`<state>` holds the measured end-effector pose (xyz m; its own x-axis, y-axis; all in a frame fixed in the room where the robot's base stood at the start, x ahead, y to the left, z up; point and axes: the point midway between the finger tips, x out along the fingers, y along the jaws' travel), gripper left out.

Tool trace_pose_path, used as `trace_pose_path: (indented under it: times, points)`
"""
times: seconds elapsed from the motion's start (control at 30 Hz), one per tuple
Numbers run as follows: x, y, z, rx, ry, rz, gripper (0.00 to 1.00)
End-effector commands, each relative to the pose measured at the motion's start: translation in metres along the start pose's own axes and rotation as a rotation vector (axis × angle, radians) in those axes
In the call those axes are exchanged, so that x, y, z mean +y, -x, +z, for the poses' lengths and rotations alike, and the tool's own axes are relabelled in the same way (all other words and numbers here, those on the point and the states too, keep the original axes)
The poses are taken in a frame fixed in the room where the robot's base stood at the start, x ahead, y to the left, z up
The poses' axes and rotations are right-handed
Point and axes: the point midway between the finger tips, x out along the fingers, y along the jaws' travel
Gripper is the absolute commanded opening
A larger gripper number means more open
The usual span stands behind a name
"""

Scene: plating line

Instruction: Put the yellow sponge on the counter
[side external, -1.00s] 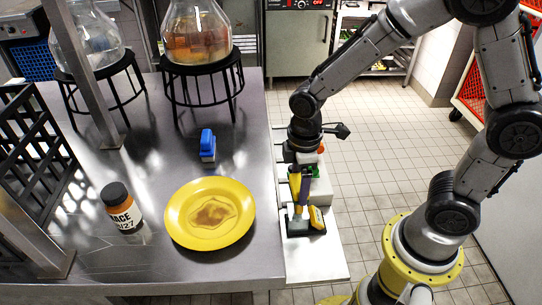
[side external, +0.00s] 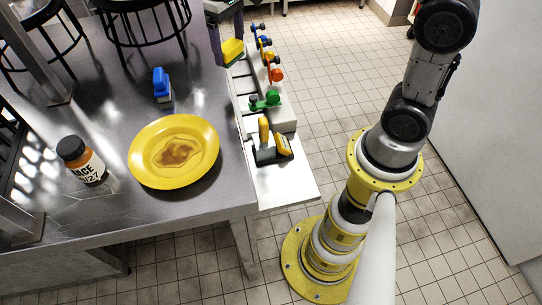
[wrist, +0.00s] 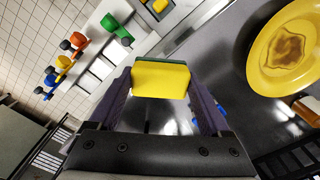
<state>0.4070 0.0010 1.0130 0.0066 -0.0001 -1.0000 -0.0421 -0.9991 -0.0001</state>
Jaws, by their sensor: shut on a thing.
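The yellow sponge (side external: 233,50), with a green layer on one side, is clamped between the purple fingers of my gripper (wrist: 160,82). In the wrist view the sponge (wrist: 160,78) spans the gap between the fingertips. In the side view it hangs near the right edge of the steel counter (side external: 105,115), beside the tool rack. It appears raised, but its exact height is unclear. Most of my gripper is cut off at the top of the side view.
A yellow plate (side external: 137,165) with a brown stain, a labelled bottle (side external: 83,160) and a blue-handled brush (side external: 161,85) stand on the counter. Black stands (side external: 147,20) are at the back. The side shelf (side external: 285,190) carries several colourful tools. Bare counter surrounds the brush.

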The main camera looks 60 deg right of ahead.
Motion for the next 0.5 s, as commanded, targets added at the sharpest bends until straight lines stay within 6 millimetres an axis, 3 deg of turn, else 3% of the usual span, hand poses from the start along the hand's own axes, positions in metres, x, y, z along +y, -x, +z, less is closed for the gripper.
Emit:
trace_pose_path:
  times: [0.5]
  points:
    - [-0.018,0.002,0.111,-0.005,-0.549,0.002,0.29]
